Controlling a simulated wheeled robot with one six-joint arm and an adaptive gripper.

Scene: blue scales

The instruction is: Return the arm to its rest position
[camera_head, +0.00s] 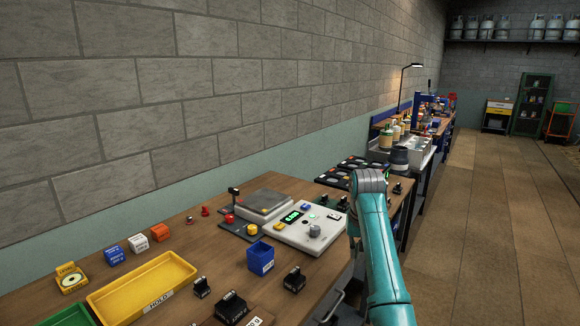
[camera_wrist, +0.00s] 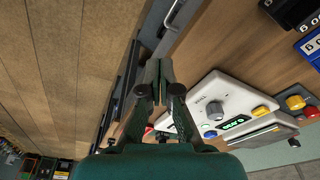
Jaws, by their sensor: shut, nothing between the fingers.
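My teal arm (camera_head: 378,250) rises at the lower right of the head view, bent at a grey joint beside the bench's right edge. My gripper (camera_wrist: 158,68) shows in the wrist view with its two dark fingers together and nothing between them. In that view it is over the bench edge, beside the white scale console (camera_wrist: 208,100). In the head view the gripper is hidden by the arm or out of sight. The scale console (camera_head: 325,236), with a lit green display, stands on the bench left of the arm, next to a bare grey weighing platform (camera_head: 265,203).
The wooden bench (camera_head: 215,245) holds a blue bin (camera_head: 261,259), a yellow tray (camera_head: 140,287) marked HOLD, small boxes and black weights (camera_head: 294,279). A block wall runs behind it. Open floor (camera_head: 490,220) lies to the right.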

